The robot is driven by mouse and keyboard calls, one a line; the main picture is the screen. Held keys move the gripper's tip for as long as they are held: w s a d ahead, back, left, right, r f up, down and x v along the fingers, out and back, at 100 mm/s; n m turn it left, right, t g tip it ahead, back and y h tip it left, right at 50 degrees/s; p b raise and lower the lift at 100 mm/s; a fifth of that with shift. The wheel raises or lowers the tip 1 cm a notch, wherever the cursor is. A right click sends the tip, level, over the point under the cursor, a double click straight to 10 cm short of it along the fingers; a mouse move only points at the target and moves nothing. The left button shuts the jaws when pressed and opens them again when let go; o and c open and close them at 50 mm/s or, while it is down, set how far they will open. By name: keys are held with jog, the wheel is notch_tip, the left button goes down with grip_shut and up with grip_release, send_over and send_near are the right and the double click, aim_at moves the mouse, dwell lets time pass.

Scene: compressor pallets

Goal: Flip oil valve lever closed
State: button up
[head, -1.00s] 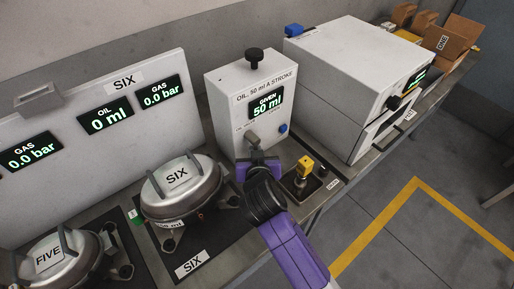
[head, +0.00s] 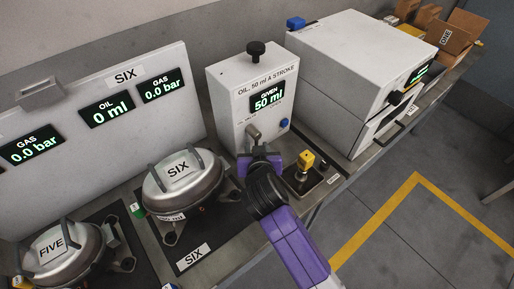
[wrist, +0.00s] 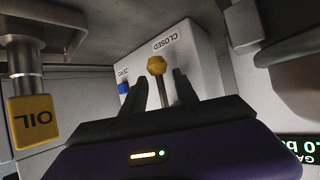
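The white oil unit (head: 225,97), labelled "OIL, 50 ml A STROKE", shows "GIVEN 50 ml". Its valve lever (head: 253,131) sticks out low on the front face. In the wrist view the lever has a yellow knob (wrist: 157,66) on a thin metal stem, near the word "CLOSED" (wrist: 165,44), which appears upside down. My gripper (head: 259,152) is right in front of the lever. In the wrist view its dark fingers (wrist: 162,88) are apart, one on each side of the stem, with visible gaps. Contact cannot be told.
A yellow-topped fitting (head: 305,160) stands on a dark pad right of my gripper; a yellow "OIL" block (wrist: 33,121) shows in the wrist view. The SIX compressor (head: 185,188) is close on the left. A white box machine (head: 350,50) stands right. Open floor lies at the right.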

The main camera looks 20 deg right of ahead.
jog(key=b+v, duration=0.1)
jog(key=v, duration=0.6)
jog(key=shift+s, duration=0.35)
jog(key=shift+a+r, duration=0.1)
jog(key=shift+r, duration=0.05)
jog(key=w+a+r+n+t+y, duration=0.1)
jog(key=a+r+n+t+y, duration=0.15)
jog(key=a+r, duration=0.2)
jog(key=s+n+t+y, duration=0.2)
jog(key=s, duration=0.3)
jog(key=s+d, duration=0.3)
jog(key=s, duration=0.7)
jog(key=s+d+m+g+h+b, duration=0.1)
jog(key=s+d, duration=0.2)
jog(key=s, duration=0.8)
jog(key=s+d, duration=0.3)
jog(key=s, duration=0.7)
jog(key=shift+s+d+f, duration=0.3)
jog(key=shift+d+f, duration=0.1)
jog(key=shift+f, duration=0.05)
